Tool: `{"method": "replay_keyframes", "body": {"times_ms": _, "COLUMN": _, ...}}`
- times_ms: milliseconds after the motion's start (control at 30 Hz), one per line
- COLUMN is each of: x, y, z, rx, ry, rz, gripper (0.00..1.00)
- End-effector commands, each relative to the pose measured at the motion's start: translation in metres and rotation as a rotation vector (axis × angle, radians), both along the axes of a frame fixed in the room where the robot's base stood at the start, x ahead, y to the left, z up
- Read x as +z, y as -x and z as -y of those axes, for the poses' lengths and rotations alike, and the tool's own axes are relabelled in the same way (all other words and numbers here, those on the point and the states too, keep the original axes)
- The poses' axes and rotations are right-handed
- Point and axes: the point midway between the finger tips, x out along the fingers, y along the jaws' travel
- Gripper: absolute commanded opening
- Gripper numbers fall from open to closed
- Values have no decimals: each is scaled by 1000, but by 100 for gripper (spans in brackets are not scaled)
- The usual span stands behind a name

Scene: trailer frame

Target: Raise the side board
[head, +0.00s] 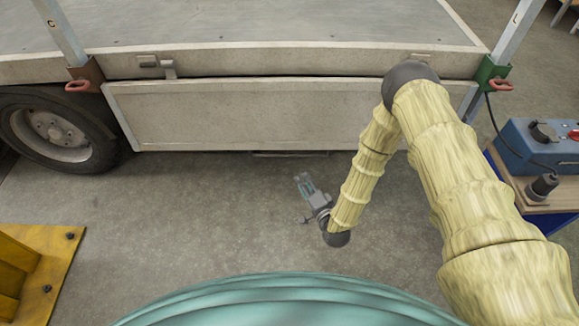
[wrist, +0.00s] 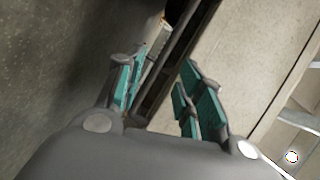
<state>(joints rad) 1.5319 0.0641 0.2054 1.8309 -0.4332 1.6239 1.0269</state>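The side board (head: 250,118) is a pale grey-beige panel hanging down along the near side of the trailer bed (head: 270,38). A small catch (head: 168,69) sits at its upper left edge. Its upper right part is hidden behind my arm. My gripper (head: 303,182) is low over the floor, in front of and below the board's lower edge. In the wrist view my gripper (wrist: 160,88) is open, with teal pads apart and nothing held between them. A pale panel, seemingly the side board (wrist: 262,50), shows to the right of the fingers, with a dark beam beyond the gap.
A corner post (head: 62,32) with a brown bracket stands at left, and another (head: 514,32) with a green bracket at right. A wheel (head: 52,128) is at left, a yellow metal piece (head: 45,265) at lower left. A blue box (head: 535,145) rests on a stand at right.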

Motion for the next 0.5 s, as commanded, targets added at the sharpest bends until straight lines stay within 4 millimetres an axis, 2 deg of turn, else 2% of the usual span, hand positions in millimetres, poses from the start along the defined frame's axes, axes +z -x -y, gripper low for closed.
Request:
{"method": "replay_keyframes", "body": {"times_ms": 33, "x": -16, "y": -7, "z": -3, "rx": -4, "ry": -49, "rz": 31, "gripper": 37}}
{"method": "replay_keyframes", "body": {"times_ms": 67, "x": -17, "y": -12, "z": -5, "rx": -7, "ry": -78, "rz": 47, "gripper": 37}}
{"method": "replay_keyframes", "body": {"times_ms": 300, "x": -19, "y": -30, "z": -12, "rx": -10, "ry": -237, "rz": 140, "gripper": 37}}
{"method": "replay_keyframes", "body": {"times_ms": 500, "x": -16, "y": -39, "z": -16, "rx": -8, "ry": -268, "rz": 156, "gripper": 37}}
